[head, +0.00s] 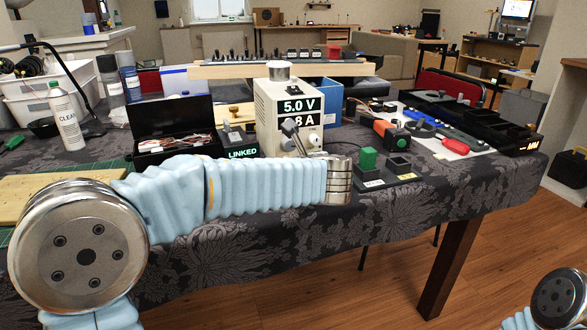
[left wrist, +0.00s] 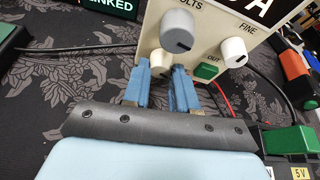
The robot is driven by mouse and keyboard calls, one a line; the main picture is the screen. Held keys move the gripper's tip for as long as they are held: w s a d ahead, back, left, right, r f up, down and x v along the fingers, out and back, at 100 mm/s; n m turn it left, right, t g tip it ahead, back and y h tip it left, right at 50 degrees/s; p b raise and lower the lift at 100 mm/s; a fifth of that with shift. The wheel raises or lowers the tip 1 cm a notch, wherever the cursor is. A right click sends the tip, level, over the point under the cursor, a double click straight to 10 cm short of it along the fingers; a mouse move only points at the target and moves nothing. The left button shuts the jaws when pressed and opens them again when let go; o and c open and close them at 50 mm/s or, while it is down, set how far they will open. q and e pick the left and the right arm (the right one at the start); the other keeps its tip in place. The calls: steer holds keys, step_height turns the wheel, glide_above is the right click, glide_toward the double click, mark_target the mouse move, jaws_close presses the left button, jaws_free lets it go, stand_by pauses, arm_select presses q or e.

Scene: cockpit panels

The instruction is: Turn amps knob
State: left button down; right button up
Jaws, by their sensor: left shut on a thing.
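The power supply (head: 262,112) is a cream box on the table, its display reading 5.0 V above a partly covered amps figure ending in 8 A. In the left wrist view, its grey VOLTS knob (left wrist: 178,30) sits above a smaller cream knob (left wrist: 160,60), which I take as the amps knob; its label is hidden. My left gripper (left wrist: 160,78) has its blue fingers at this cream knob, shut on it. The fingertips partly cover the knob, so its turn angle is unclear. In the head view my left arm hides the lower front. My right gripper is out of view.
A white FINE knob (left wrist: 234,50) and a green OUT button (left wrist: 207,70) are close to the fingers. A black box with a LINKED display (head: 240,148) stands left of the supply. A green block (head: 368,159) stands right of my left wrist.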

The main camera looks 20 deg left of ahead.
arm_select(q)
steer(key=shift+a+f+b, duration=0.1)
steer(key=shift+f+b, duration=0.1)
steer(key=shift+b, duration=0.15)
steer(key=n+t+h+b, duration=0.1)
steer(key=n+b, duration=0.1)
steer(key=b, duration=0.2)
steer(key=n+t+h+b, duration=0.1)
steer(key=n+b, duration=0.1)
steer(key=b, duration=0.2)
steer(key=shift+s+a+f+n+b, duration=0.15)
steer(key=shift+n+b, duration=0.15)
steer(key=shift+b, duration=0.05)
steer(key=shift+n+h+b, duration=0.3)
steer(key=shift+n+b, duration=0.2)
steer(key=shift+b, duration=0.45)
steer(key=shift+r, duration=0.2)
steer(key=c, duration=0.9)
jaws_free()
